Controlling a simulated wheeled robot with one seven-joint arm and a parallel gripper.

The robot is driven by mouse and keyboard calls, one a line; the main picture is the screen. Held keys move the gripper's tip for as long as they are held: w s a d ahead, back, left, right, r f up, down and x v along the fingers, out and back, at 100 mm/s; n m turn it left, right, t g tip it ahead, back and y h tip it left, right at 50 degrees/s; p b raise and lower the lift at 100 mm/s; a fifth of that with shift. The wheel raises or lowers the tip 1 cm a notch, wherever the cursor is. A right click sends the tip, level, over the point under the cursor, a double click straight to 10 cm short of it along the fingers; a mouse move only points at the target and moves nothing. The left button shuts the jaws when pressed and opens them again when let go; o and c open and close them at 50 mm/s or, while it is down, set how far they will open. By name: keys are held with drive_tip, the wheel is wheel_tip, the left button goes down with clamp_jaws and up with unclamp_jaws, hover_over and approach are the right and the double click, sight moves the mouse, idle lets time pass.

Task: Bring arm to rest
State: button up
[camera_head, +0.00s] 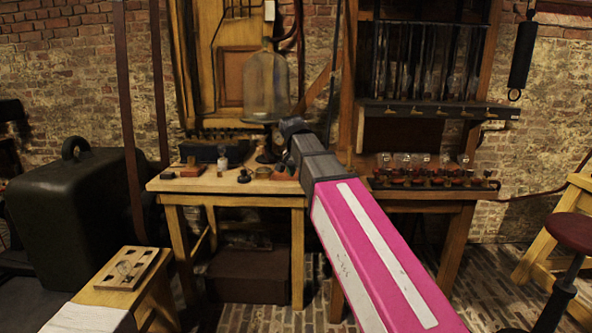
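My arm, pink with white stripes, reaches from the bottom right up to the middle of the view. It ends in a grey and black section in front of the wooden workbench (230,186). Several glass battery jars (403,160) stand in a row on the rack to the right of the arm's end.
A large glass bell jar (265,85) stands at the back of the bench, close to the arm's end. Small bottles and parts lie on the benchtop. A dark case (75,210) and a low wooden table (150,290) are at left, a red stool (572,232) at right.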

drive_tip(key=s+d+f+n+g, duration=0.1)
drive_tip(key=s+d+f, duration=0.4)
drive_tip(key=f, duration=0.7)
drive_tip(key=s+d+f+n+g+y, duration=0.1)
drive_tip(key=s+d+f, duration=0.5)
drive_tip(key=f, duration=0.7)
drive_tip(key=s+d+f+n+y, duration=0.1)
drive_tip(key=s+d+f+n, duration=0.2)
drive_tip(key=f, duration=1)
drive_tip(key=s+d, duration=0.2)
drive_tip(key=shift+s+d+g, duration=0.25)
drive_tip(key=shift+d+g, duration=0.05)
drive_tip(key=shift+g, duration=0.1)
